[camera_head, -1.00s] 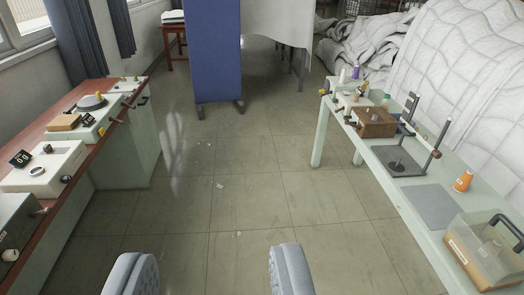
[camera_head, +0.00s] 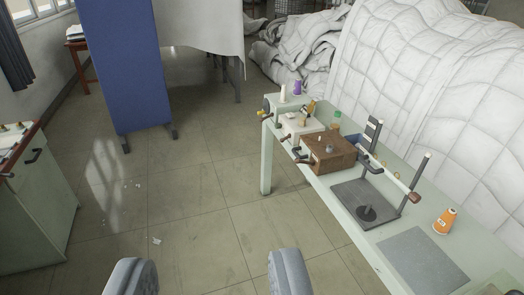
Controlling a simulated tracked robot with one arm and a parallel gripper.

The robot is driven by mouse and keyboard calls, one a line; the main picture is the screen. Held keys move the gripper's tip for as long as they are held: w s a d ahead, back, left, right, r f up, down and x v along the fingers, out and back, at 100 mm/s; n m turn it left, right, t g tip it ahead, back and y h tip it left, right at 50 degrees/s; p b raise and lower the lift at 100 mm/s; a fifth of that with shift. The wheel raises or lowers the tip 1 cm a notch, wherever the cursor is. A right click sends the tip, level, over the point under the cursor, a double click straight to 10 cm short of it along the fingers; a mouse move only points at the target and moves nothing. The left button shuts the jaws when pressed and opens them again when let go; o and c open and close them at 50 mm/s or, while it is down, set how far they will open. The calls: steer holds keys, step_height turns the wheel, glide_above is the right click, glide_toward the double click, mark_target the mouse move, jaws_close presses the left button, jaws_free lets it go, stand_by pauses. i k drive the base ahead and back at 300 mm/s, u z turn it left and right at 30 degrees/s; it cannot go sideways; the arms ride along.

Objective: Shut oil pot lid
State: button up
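My gripper (camera_head: 212,262) shows at the bottom edge, its two grey padded fingers wide apart with only floor between them. It is above the floor, left of the pale green table (camera_head: 352,222) and apart from it. I cannot tell which thing is the oil pot, or whether its lid is open. Small items stand at the table's far end. A brown wooden box (camera_head: 333,155) with small knobs on top sits in front of a cream device (camera_head: 299,124). A small green item (camera_head: 337,116) stands behind the box.
A dark stand (camera_head: 367,200) with uprights, an orange thread cone (camera_head: 445,221) and a grey mat (camera_head: 422,258) lie along the table. White quilted duvets (camera_head: 415,85) heap behind it. A blue screen (camera_head: 130,65) stands back left, a cabinet (camera_head: 32,205) at left.

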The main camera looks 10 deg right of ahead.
mark_target(310, 108)
steer(key=z, duration=0.3)
steer(key=i, duration=2.95)
steer(key=z, duration=0.45)
